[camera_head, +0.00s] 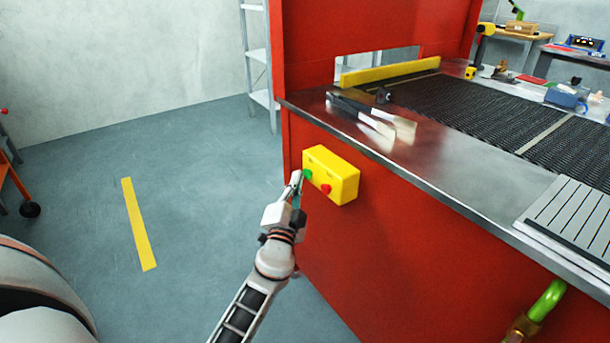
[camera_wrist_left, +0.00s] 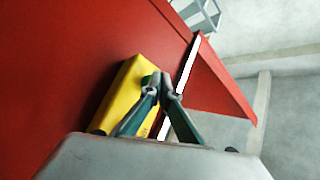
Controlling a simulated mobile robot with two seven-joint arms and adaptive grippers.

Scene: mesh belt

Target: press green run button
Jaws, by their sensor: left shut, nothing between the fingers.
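A yellow control box (camera_head: 337,174) is fixed to the red side of the machine, just below the metal edge. Its green button (camera_head: 308,174) is on the front face, left of a red button (camera_head: 325,189). My left gripper (camera_head: 297,178) is shut and empty, with its fingertips close beside the green button; I cannot tell whether they touch it. In the left wrist view the shut fingers (camera_wrist_left: 159,82) lie in front of the yellow box (camera_wrist_left: 124,98). The buttons are hidden there. My right gripper is not in view.
The metal ledge (camera_head: 455,152) runs above the box, with flat tools (camera_head: 375,118) on it beside the dark mesh belt (camera_head: 475,110). A grooved plate (camera_head: 570,215) lies at right. Open floor lies left.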

